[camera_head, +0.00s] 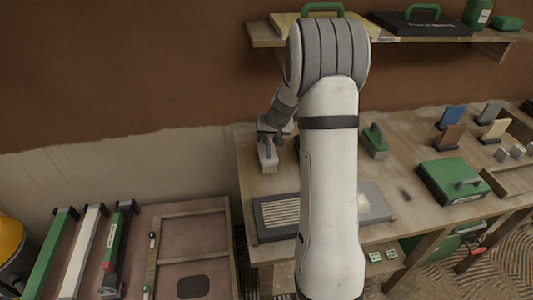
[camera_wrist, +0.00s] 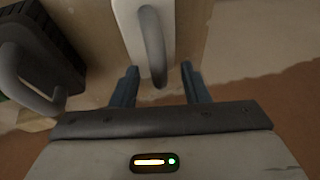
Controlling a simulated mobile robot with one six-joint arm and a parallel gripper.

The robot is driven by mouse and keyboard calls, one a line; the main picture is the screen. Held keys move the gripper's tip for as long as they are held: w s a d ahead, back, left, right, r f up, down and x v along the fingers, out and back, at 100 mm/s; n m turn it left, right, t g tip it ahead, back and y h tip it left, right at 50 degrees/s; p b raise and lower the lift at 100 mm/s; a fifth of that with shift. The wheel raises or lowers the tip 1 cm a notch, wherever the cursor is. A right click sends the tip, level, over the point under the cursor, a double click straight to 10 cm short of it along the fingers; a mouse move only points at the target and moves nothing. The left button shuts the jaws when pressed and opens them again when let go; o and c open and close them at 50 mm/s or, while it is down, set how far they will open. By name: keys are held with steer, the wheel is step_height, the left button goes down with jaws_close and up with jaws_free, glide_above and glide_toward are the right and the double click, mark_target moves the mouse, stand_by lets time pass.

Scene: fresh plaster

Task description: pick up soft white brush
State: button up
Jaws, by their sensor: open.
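The soft white brush (camera_head: 267,157) stands on the workbench near its left end. In the wrist view the white brush (camera_wrist: 127,25) is at the top centre, with a grey loop handle running down towards me. My gripper (camera_head: 272,135) is at the brush's far end in the head view. In the wrist view my gripper (camera_wrist: 160,86) is open, with one blue-grey finger on each side of the handle's near end. I see no finger clearly touching the brush. The brush's underside is hidden.
A dark brush with a grey handle (camera_wrist: 35,75) is close on the left in the wrist view. My arm hides part of the workbench (camera_head: 405,190). A green float (camera_head: 375,141) and a green case (camera_head: 452,180) stand to the right. A shelf (camera_head: 400,43) hangs above.

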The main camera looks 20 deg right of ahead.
steer(key=shift+x, duration=1.25)
steer(key=shift+d, duration=0.1)
steer(key=shift+c, duration=0.4)
jaws_close()
steer(key=shift+r, duration=0.1)
